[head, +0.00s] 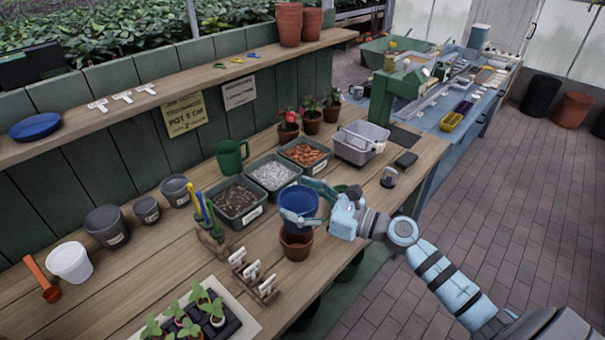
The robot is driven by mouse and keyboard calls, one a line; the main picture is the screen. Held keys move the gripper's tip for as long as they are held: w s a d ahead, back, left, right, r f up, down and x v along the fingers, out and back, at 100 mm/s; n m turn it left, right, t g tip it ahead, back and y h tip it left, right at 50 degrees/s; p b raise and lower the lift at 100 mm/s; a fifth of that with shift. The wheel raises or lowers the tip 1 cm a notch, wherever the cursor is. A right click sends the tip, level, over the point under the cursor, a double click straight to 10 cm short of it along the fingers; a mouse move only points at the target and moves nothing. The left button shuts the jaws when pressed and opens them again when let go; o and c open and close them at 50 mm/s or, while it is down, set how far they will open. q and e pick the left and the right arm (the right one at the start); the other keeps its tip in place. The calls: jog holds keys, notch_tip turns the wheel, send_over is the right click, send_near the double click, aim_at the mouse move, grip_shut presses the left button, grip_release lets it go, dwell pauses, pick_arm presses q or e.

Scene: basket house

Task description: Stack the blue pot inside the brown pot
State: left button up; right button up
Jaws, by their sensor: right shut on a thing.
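The blue pot (299,201) is upright in the head view, held by my right gripper (304,201), whose light-blue fingers close around its sides. The brown pot (295,248) stands on the wooden bench near its front edge, directly below the blue pot. The lower end of the blue pot overlaps the brown pot's rim in the picture. I cannot tell whether its base is inside the brown pot or just above it. My right arm comes in from the lower right. My left gripper is not in view.
Three trays of soil, grey gravel and orange chips (304,153) lie behind the pots. A tool holder (211,238) and a label rack (254,276) stand to the left. A seedling tray (200,318) is at the front.

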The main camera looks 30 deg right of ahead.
jog(key=shift+w+d+r+h, duration=0.15)
jog(key=shift+w+r, duration=0.1)
jog(key=shift+w, duration=0.2)
jog(key=shift+w+r+h, duration=0.15)
jog(key=shift+w+r, duration=0.05)
jog(key=shift+w, duration=0.25)
jog(key=shift+w+f+m, duration=0.2)
jog(key=shift+f+m, duration=0.1)
jog(key=shift+s+f+b, duration=0.15)
jog(key=shift+f+b, duration=0.6)
notch_tip(320, 180, down, 7)
jog(key=b, duration=0.6)
jog(key=shift+r, duration=0.1)
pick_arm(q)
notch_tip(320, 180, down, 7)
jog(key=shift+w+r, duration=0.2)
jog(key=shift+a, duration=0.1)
pick_arm(e)
jog(key=o, duration=1.3)
jog(key=shift+r, duration=0.1)
